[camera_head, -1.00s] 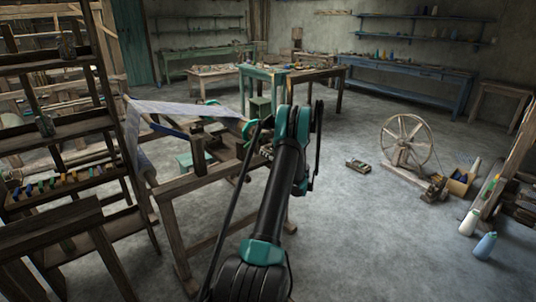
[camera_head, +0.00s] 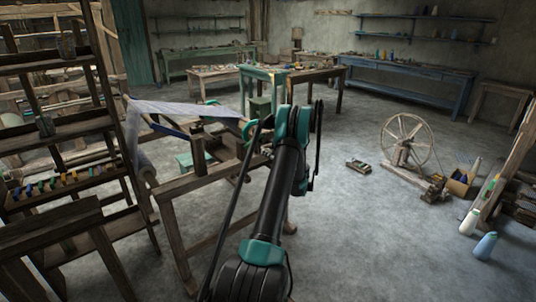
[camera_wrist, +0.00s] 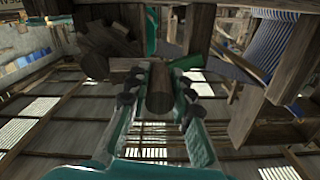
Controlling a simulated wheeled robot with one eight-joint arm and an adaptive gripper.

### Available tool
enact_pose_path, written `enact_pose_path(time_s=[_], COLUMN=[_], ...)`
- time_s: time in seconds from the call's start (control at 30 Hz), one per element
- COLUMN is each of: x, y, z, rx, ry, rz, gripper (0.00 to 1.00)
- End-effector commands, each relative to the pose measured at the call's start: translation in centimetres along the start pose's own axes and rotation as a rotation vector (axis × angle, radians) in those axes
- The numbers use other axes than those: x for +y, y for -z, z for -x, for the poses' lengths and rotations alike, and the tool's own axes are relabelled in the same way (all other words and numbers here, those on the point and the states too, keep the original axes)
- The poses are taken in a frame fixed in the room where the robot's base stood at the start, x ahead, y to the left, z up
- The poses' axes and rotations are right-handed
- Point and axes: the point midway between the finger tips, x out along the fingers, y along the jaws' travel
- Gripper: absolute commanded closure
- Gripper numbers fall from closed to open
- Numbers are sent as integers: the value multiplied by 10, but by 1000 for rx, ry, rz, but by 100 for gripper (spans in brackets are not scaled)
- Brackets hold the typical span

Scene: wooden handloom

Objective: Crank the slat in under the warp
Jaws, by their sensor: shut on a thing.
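The pale bluish warp (camera_head: 185,108) stretches across the top of the wooden loom frame (camera_head: 200,180) in the head view. A dark blue strip (camera_head: 168,130), perhaps the slat, lies just under the warp. In the wrist view, blue striped threads (camera_wrist: 285,48) show at the upper right. My gripper (camera_wrist: 160,88) has its teal fingers on both sides of a round wooden handle (camera_wrist: 160,98) and is shut on it.
A dark shelf rack (camera_head: 70,135) stands close on the left. A spinning wheel (camera_head: 405,140) and a small box (camera_head: 358,166) are on the floor to the right. A teal stool-like table (camera_head: 262,75) stands behind.

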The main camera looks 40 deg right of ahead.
Motion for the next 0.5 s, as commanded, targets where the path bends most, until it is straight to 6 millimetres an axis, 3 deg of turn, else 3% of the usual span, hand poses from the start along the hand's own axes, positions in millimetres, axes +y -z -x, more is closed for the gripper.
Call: enact_pose_path(time_s=[0.5], x=[-2], y=[18], z=[0], rx=[2], ry=[-1], rz=[-184], gripper=[100])
